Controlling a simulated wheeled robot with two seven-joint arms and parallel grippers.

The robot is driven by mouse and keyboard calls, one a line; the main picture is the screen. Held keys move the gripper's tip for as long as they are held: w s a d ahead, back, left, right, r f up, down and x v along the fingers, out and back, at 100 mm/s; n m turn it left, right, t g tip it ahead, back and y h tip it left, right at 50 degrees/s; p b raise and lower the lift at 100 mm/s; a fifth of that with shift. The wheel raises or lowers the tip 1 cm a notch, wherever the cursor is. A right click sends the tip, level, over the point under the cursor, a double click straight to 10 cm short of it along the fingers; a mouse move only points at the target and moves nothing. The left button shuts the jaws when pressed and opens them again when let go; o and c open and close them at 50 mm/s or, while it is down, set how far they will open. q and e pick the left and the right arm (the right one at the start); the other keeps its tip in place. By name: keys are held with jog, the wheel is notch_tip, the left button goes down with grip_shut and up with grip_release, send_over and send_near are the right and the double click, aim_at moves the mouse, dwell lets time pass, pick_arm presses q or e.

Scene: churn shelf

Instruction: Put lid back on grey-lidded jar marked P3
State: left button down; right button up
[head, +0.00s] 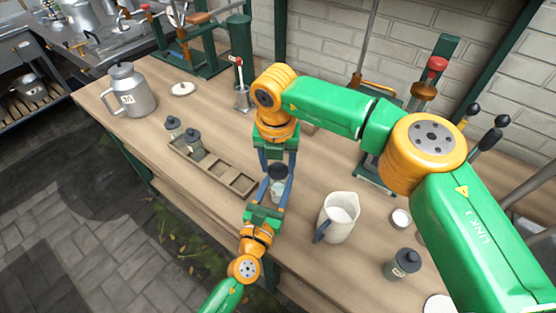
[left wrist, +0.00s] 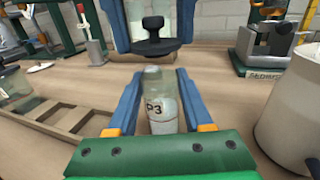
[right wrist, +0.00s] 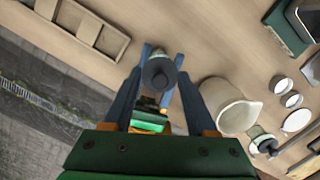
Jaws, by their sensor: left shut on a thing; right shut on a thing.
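The jar marked P3 (left wrist: 162,112) is a clear, pale-filled jar, upright and without a lid; in the head view it shows small (head: 277,189). My left gripper (head: 275,193) is shut around its body. The grey lid (left wrist: 153,34) with a knob is held by my right gripper (head: 278,164), which is shut on it. In the left wrist view the lid is above the jar mouth, with a visible gap between them. In the right wrist view the lid (right wrist: 158,76) lies between the fingertips and hides most of the jar.
A long wooden rack (head: 214,172) with empty compartments stands to the left, two lidded jars at its far end. A cream pitcher (head: 342,208) stands close on the right. Another lidded jar (head: 403,264) is at the right. A metal can (head: 132,92) is at the far left.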

aim_at(278, 170)
jog(key=shift+f, duration=0.1)
dwell(0.4)
jog(key=shift+f, duration=0.85)
jog(key=shift+f, duration=0.55)
pick_arm(q)
jog(key=shift+s+d+r, duration=0.1)
jog(key=shift+s, duration=0.05)
pick_arm(e)
jog(key=shift+s+d+f, duration=0.15)
jog(key=shift+f, duration=0.15)
jog(key=shift+r, duration=0.1)
jog(key=shift+r, duration=0.25)
pick_arm(q)
jog(key=shift+w, duration=0.2)
pick_arm(e)
jog(key=shift+w+r, duration=0.15)
jog(key=shift+w, duration=0.05)
jog(key=shift+r, duration=0.25)
dwell(0.5)
